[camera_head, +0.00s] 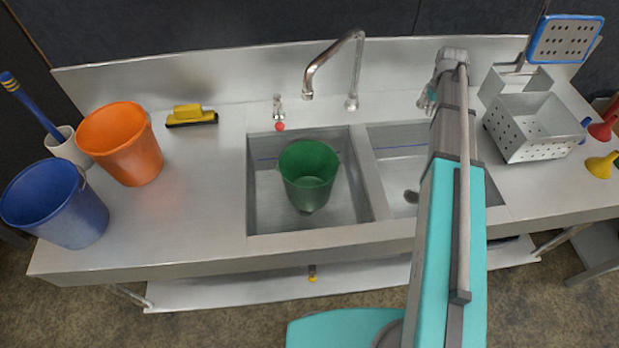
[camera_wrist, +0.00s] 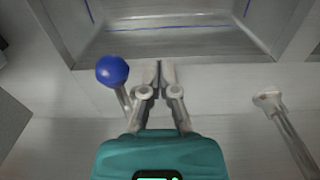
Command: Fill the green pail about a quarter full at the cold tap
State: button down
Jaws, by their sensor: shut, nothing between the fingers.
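The green pail (camera_head: 309,178) stands upright in the left sink basin (camera_head: 262,205), below the mouth of the curved metal spout (camera_head: 335,58). No water stream shows, and I see no water in the pail. My gripper (camera_head: 427,102) is above the back ledge behind the right basin, shut and empty. In the wrist view its fingertips (camera_wrist: 160,76) point toward a basin edge. A blue knob on a metal stem (camera_wrist: 112,71) is just left of the fingers; contact cannot be told. In the head view my arm hides this knob. A red-knobbed tap (camera_head: 279,124) stands left of the spout.
An orange bucket (camera_head: 125,145), a blue bucket (camera_head: 58,205) and a yellow brush (camera_head: 192,115) are on the left counter. A perforated metal box (camera_head: 535,128) stands right of the right basin (camera_head: 400,150). The spout also shows at right in the wrist view (camera_wrist: 285,125).

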jog(key=w+d, duration=0.2)
jog(key=d, duration=0.4)
jog(key=shift+w, duration=0.15)
dwell(2.4)
jog(key=shift+d, duration=0.1)
notch_tip(320, 180, up, 6)
jog(key=p, duration=0.6)
jog(key=shift+a, duration=0.3)
jog(key=shift+d, duration=0.1)
jog(key=w+d, duration=0.3)
jog(key=d, duration=0.4)
jog(key=shift+w+d, duration=0.25)
jog(key=shift+d, duration=0.15)
jog(key=shift+f, duration=0.1)
notch_tip(320, 180, down, 6)
jog(key=b, duration=0.6)
